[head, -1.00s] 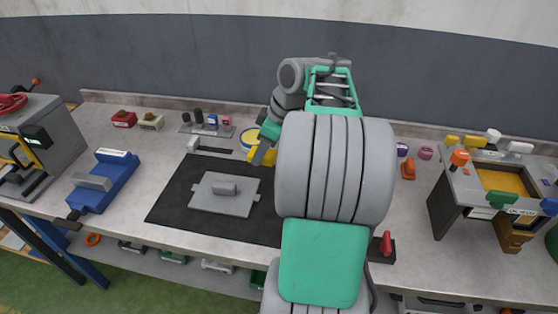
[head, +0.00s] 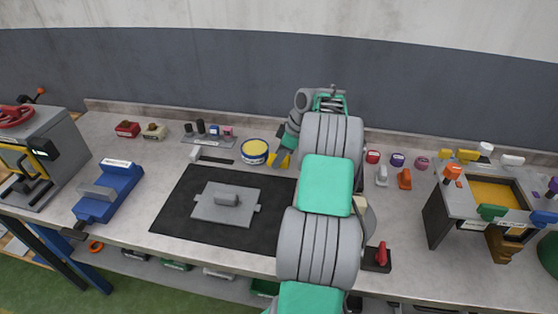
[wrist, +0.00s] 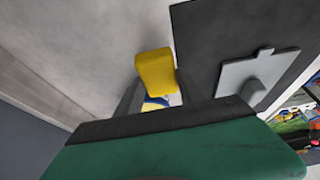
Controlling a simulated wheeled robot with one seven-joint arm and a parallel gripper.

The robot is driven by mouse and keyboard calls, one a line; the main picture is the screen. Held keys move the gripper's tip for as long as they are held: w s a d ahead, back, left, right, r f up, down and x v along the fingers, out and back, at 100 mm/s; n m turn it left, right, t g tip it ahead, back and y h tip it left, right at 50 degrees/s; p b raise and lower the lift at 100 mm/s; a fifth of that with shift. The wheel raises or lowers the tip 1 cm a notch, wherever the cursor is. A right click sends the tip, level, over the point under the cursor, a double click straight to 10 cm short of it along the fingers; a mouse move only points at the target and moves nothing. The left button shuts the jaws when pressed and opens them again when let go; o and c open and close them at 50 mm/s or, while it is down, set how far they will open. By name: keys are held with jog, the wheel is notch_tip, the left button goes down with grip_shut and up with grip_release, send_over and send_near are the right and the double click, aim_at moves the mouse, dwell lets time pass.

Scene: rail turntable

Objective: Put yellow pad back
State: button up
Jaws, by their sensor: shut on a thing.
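The yellow pad (wrist: 155,72) is a small block with rounded edges, held between the two fingers of my gripper (wrist: 155,88) in the wrist view. In the head view the pad (head: 284,160) shows just left of my arm, at the right of a round blue-and-white tin with a yellow top (head: 255,148). My gripper (head: 282,153) is partly hidden there by my arm. Part of a blue-and-yellow thing shows behind the pad in the wrist view. I cannot tell the pad's exact height above the bench.
A black mat (head: 176,212) with a grey plate (head: 222,207) lies in front of the tin. A blue tool (head: 108,190) stands left. A grey box with a yellow panel (head: 437,210) stands right, with small coloured pieces around it. A grey wall backs the bench.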

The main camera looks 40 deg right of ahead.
jog(key=shift+f, duration=1.45)
jog(key=o, duration=1.2)
jog(key=shift+f, duration=0.1)
jog(key=shift+a, duration=0.1)
jog(key=p+v, duration=0.1)
jog(key=v, duration=1.2)
jog(key=w+a+r+m+h, duration=0.15)
jog(key=a+r, duration=0.25)
jog(key=a, duration=0.8)
jog(key=w+a+r+m+y, duration=0.15)
jog(key=a+r, duration=0.25)
jog(key=a, duration=0.8)
jog(key=s+a+f+m+h, duration=0.1)
jog(key=s+a+f+m, duration=0.1)
jog(key=s+a, duration=0.5)
jog(key=s+a+f+m+h, duration=0.1)
jog(key=s+a+m, duration=0.1)
jog(key=s+a, duration=0.5)
jog(key=shift+s+a+f+m+h, duration=0.25)
jog(key=shift+s+f+m+h, duration=0.1)
jog(key=shift+s, duration=0.8)
